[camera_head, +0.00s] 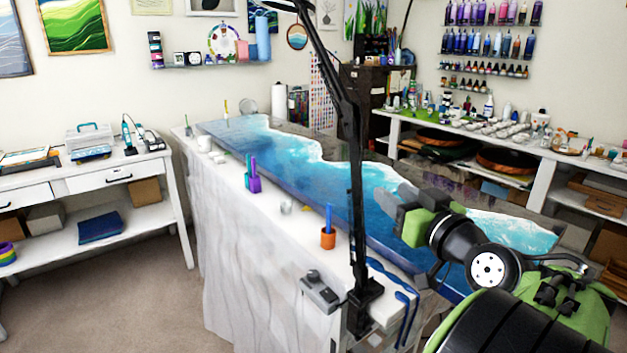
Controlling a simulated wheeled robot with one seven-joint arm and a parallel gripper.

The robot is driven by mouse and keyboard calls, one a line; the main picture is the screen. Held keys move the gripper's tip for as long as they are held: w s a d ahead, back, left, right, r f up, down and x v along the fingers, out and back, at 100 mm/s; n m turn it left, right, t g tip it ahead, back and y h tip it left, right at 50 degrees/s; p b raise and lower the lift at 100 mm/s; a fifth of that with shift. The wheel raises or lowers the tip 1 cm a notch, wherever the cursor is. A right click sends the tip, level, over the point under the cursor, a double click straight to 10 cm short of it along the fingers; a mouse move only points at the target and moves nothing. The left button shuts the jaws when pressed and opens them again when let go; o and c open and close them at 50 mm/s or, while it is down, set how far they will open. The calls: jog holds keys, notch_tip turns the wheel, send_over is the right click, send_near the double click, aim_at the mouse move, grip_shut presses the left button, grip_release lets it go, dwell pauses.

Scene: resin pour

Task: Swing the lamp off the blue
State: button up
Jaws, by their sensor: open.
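The black lamp (357,190) is clamped at the near edge of the table, and its jointed arm rises upright, then leans back to the upper left. Its head (285,4) is at the top edge of the picture, partly cut off. The blue resin piece (320,185), with white wave lines, lies along the table behind the lamp's arm. My gripper (393,200) is open, just right of the lamp's upright part in the picture, over the blue piece. I see nothing between its fingers, and cannot tell its distance from the lamp.
An orange cup (328,239), a purple holder (254,184) and a white cup (204,144) stand along the table's near edge. Supply shelves line the right; open floor (120,270) lies left.

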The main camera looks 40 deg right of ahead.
aim_at(353, 164)
jog(key=p+x, duration=0.2)
jog(key=x, duration=1.3)
jog(key=shift+w+a+r+p, duration=0.1)
jog(key=shift+w+r+p, duration=0.1)
jog(key=shift+w+p, duration=0.2)
jog(key=shift+s, duration=0.1)
grip_shut()
